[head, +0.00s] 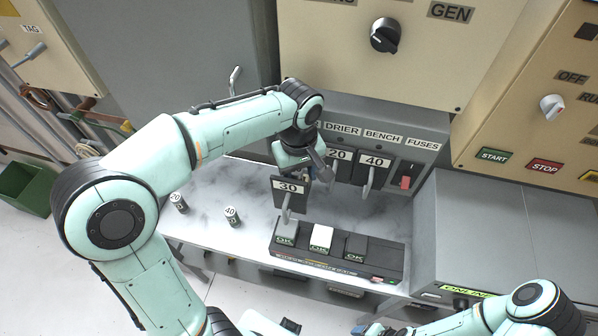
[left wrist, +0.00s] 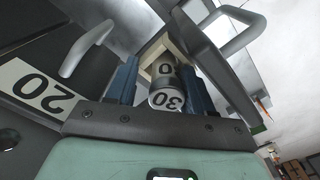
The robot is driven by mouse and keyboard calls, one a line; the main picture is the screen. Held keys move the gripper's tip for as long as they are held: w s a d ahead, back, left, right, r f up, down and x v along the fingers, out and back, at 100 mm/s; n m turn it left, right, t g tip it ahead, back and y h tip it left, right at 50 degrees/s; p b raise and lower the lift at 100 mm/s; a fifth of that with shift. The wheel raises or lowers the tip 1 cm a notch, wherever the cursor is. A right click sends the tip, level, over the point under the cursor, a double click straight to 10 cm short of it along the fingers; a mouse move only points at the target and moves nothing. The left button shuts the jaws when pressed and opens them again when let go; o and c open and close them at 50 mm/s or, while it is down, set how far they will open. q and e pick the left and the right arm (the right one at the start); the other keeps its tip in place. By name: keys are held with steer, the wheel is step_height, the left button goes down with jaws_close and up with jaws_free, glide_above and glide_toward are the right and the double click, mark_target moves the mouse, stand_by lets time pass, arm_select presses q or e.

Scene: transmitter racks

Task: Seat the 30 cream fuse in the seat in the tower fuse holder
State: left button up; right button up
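The 30 fuse (left wrist: 166,98), a short dark cylinder with white "30" labels, shows between my left fingers in the left wrist view. It stands end-on in front of a cream square recess (left wrist: 150,64); how deep it sits I cannot tell. My left gripper (left wrist: 160,82) is around it, with a visible gap at the left finger. In the head view my left gripper (head: 308,168) is at the fuse panel (head: 350,112), beside the swung-out 30 holder door (head: 289,187), and hides the fuse. My right gripper (head: 382,330) is at the bottom edge, its fingers unclear.
The 20 holder (head: 338,168) and 40 holder (head: 373,174) are shut, their handles jutting out. Fuses labelled 20 (head: 178,203) and 40 (head: 232,217) stand on the marble bench (head: 205,240). A black block with OK labels (head: 335,262) lies in front. The 30 door's handle (left wrist: 240,38) stands close to my fingers.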

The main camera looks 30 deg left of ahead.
arm_select(q)
steer(key=shift+s+a+f, duration=0.3)
steer(key=shift+a+f, duration=0.05)
steer(key=shift+r, duration=0.4)
steer(key=r, duration=0.4)
steer(key=r+p, duration=0.1)
steer(key=r, duration=0.3)
steer(key=r+p, duration=0.1)
steer(key=r, duration=0.2)
steer(key=shift+w+r, duration=0.25)
steer(key=shift+r, duration=0.15)
steer(key=shift+s+r, duration=0.1)
steer(key=shift+r, duration=0.1)
arm_select(e)
steer(key=w+r, duration=0.3)
steer(key=shift+a, duration=0.1)
